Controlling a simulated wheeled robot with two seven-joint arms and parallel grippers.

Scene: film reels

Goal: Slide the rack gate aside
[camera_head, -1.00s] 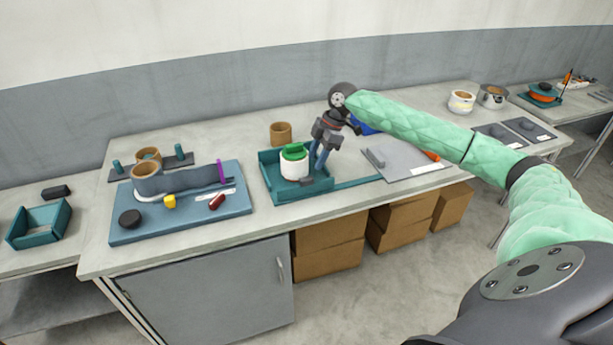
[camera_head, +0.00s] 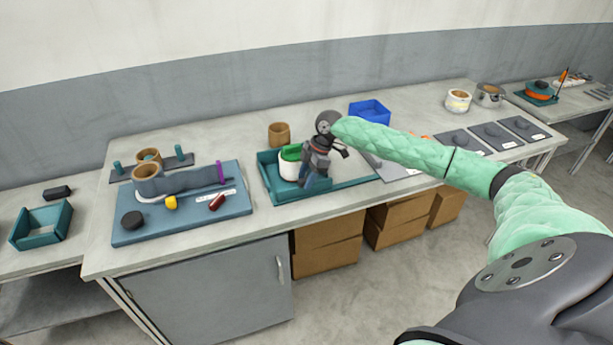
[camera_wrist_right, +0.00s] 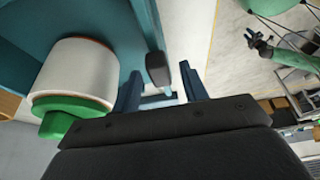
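A teal rack (camera_head: 266,170) stands on the bench and holds a white reel can (camera_head: 287,167) with a green top. In the right wrist view the can (camera_wrist_right: 75,72) lies beside the rack's teal wall (camera_wrist_right: 143,22), which ends at a dark knob (camera_wrist_right: 158,69); I take this wall for the gate. My right gripper (camera_head: 312,183) is at the front right of the rack. Its fingers are apart (camera_wrist_right: 162,88), with the knob showing between them; contact is unclear. The wrist view also shows what looks like my left gripper (camera_wrist_right: 256,40), small, above the floor.
A blue board (camera_head: 185,222) with a brown cup, a yellow piece and a red piece lies to the left. A brown cup (camera_head: 279,134) and a blue bin (camera_head: 370,112) stand behind. Grey plates (camera_head: 460,142) lie to the right. Boxes (camera_head: 325,245) sit below.

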